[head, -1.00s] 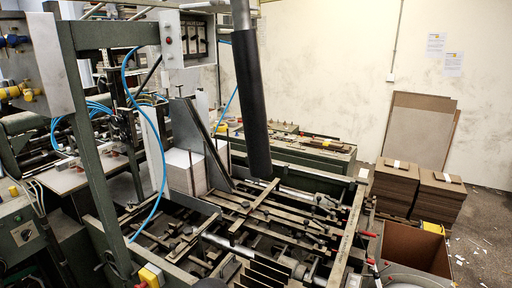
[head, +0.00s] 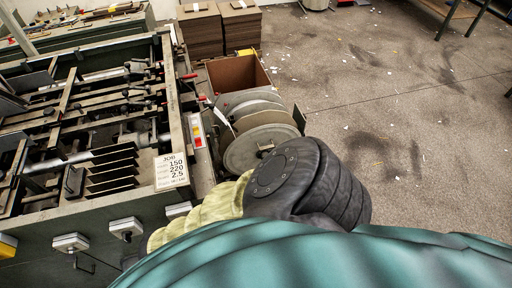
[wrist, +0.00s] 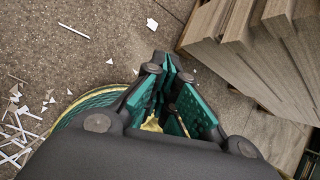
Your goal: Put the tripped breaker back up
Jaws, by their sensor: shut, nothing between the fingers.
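No breaker shows in either current view, so its lever cannot be seen. My gripper (wrist: 172,78) is in the wrist view, with dark knuckles and green textured finger pads. It is shut and empty, over the littered floor and beside stacked boards. The head view shows large teal, black and yellow-green rounded parts of my arm across the bottom; the fingers are not visible there.
The feeder machine (head: 100,205) with bars and rollers fills the head view's left. A reel (head: 262,146), an open brown box (head: 214,75) and board stacks (head: 200,35) stand beside it. Boards (wrist: 225,60) are close right of my gripper. Floor (head: 400,110) at right is mostly clear.

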